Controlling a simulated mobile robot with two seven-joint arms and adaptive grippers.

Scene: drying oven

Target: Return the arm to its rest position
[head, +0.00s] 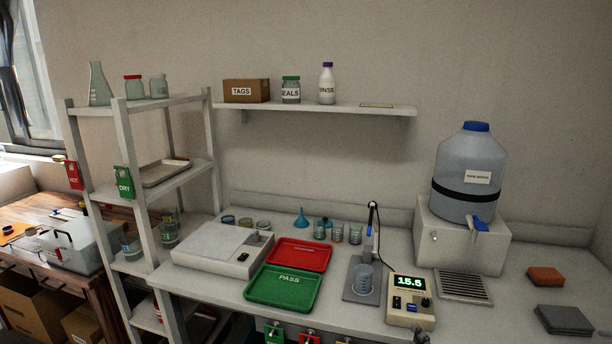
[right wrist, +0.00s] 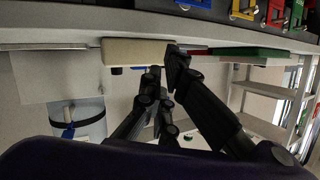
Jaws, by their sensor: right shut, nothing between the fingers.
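My right gripper (right wrist: 165,76) shows in the right wrist view, its dark fingers closed together with nothing between them. Its fingertips are near the beige meter (right wrist: 136,52) in that view, seen upside down; I cannot tell whether they touch. In the head view, a dark tip, probably of my right gripper (head: 422,337), shows at the bottom edge just below the meter (head: 409,303), which reads 15.5. My left gripper is in neither view.
A shelf rack (head: 131,190) stands left.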

